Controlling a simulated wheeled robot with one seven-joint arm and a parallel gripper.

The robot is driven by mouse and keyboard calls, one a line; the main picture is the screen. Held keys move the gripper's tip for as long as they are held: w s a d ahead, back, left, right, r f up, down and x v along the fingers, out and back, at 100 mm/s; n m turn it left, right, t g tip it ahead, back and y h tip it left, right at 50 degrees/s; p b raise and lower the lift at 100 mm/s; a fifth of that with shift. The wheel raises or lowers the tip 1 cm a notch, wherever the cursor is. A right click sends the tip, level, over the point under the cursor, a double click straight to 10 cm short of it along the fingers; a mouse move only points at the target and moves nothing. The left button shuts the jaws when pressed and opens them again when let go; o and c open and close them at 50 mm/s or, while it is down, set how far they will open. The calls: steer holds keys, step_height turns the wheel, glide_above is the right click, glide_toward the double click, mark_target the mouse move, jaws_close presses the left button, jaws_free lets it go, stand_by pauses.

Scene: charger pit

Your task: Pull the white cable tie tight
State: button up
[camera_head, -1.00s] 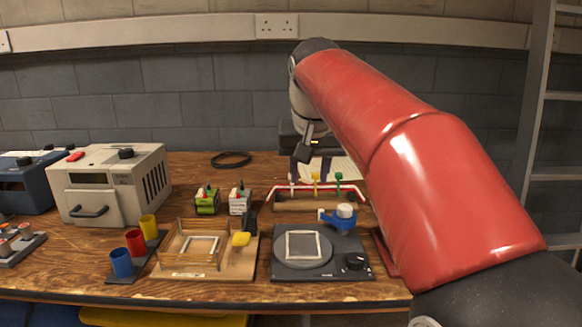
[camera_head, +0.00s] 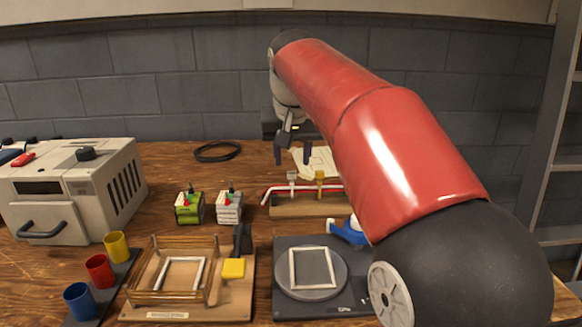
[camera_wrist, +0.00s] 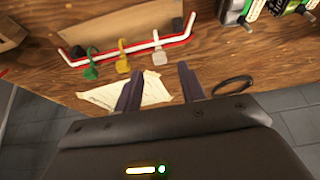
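The white cable tie (camera_head: 292,178) stands upright around the red and white cable bundle (camera_head: 270,192) on a wooden block (camera_head: 300,210). The tie also shows in the wrist view (camera_wrist: 158,50), with its tail sticking out. My gripper (camera_head: 292,156) is open and empty, above and behind the tie in the head view. In the wrist view the two dark fingers (camera_wrist: 159,78) are apart, and the white tie lies just beyond the gap between their tips, not between them.
A yellow tie (camera_head: 319,180) sits beside the white one. A green tie (camera_wrist: 90,68) is farther along, hidden by my arm in the head view. Paper sheets (camera_wrist: 150,90) and a black cable ring (camera_head: 217,151) lie behind. Two small boxed units (camera_head: 229,207) stand left of the block.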

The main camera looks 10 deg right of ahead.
mark_target(292, 173)
steer(key=shift+x, duration=1.95)
steer(key=shift+s, duration=0.1)
jaws_close()
steer(key=shift+r, duration=0.1)
